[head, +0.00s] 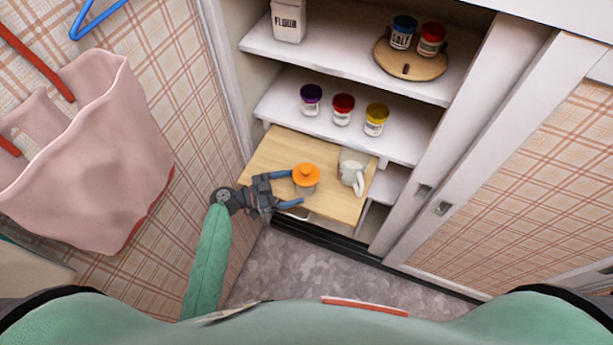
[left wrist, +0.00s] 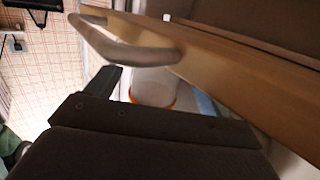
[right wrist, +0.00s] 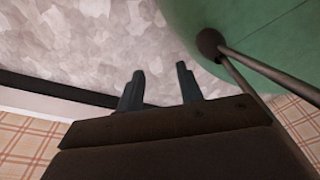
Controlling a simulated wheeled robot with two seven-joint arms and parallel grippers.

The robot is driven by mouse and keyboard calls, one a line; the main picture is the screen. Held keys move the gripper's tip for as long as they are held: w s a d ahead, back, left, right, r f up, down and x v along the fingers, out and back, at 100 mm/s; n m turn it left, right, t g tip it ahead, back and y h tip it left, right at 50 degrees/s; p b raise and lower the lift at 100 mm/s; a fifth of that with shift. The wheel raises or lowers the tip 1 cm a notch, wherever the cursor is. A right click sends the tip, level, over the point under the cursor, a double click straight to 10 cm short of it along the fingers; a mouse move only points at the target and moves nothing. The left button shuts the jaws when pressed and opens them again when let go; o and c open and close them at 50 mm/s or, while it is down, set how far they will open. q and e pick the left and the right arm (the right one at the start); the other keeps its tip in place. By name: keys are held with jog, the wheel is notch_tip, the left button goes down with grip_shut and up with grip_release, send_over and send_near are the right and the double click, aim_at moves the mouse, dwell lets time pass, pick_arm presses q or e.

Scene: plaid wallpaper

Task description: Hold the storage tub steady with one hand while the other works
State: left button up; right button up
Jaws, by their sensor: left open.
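The storage tub (head: 307,189) has a clear body and an orange knobbed lid (head: 306,172). It stands upright on a pulled-out wooden board (head: 275,152) in the cupboard. My left gripper (head: 296,188) is open, with one finger on each side of the tub; I cannot tell whether they touch it. In the left wrist view the tub's pale body (left wrist: 154,84) and orange rim show between the fingers, partly hidden by the gripper. My right gripper (right wrist: 160,70) is open and empty above the grey floor, and is not seen in the head view.
A white mug (head: 350,170) stands right of the tub on the board. A metal handle (left wrist: 130,45) runs along the board's front. Jars (head: 343,108) stand on the shelf above. A pink bag (head: 95,150) hangs at left; a sliding door (head: 520,190) is at right.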

aim_at(302, 185)
pick_arm(q)
jog(key=shift+b+x, duration=0.65)
jog(key=shift+x, duration=0.1)
jog(key=shift+w+d+f+b, duration=0.2)
jog(key=shift+d+b, duration=0.2)
jog(key=shift+w+d+b, duration=0.15)
jog(key=shift+d+b, duration=0.25)
jog(key=shift+d, duration=0.2)
jog(key=shift+d+r, duration=0.1)
jog(key=shift+d, duration=0.1)
jog(key=shift+c, duration=0.4)
jog(key=c, duration=0.6)
pick_arm(e)
jog(key=w+a+r, duration=0.1)
jog(key=w, duration=0.6)
jog(key=shift+a+r+t, duration=0.15)
jog(key=shift+a+t, duration=0.15)
jog(key=shift+a, duration=0.05)
jog(key=shift+w, duration=0.35)
jog(key=shift+s+d, duration=0.1)
jog(key=shift+d, duration=0.2)
